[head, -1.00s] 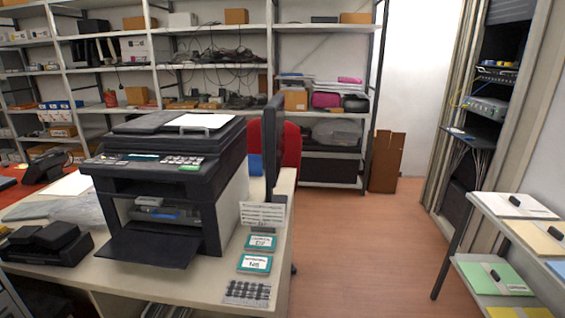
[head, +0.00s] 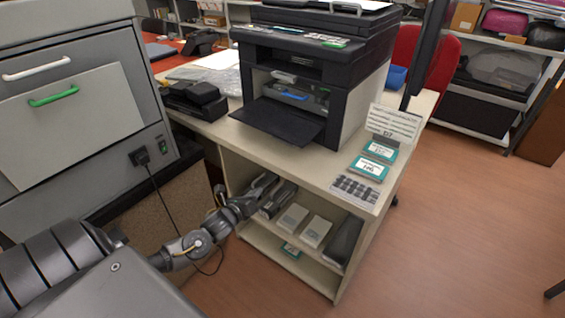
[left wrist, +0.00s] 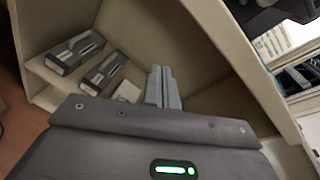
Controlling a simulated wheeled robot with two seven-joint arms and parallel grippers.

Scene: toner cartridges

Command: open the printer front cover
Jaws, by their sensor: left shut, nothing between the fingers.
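The black printer (head: 362,75) stands on the desk in the head view. Its dark front cover (head: 278,120) hangs folded down toward the desk, and the front bay is open with a blue-handled part (head: 294,96) inside. My left gripper (head: 268,190) is below the desktop, at the opening of the shelf under the desk, lower than the printer and apart from it. In the left wrist view its fingers (left wrist: 161,80) are together with nothing between them. A dark corner of the printer (left wrist: 275,14) shows at upper right there. My right gripper is not in view.
A grey machine (head: 75,120) with a white handle and a green handle stands close at left. The under-desk shelf (head: 330,284) holds several boxes. Floor at right is clear.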

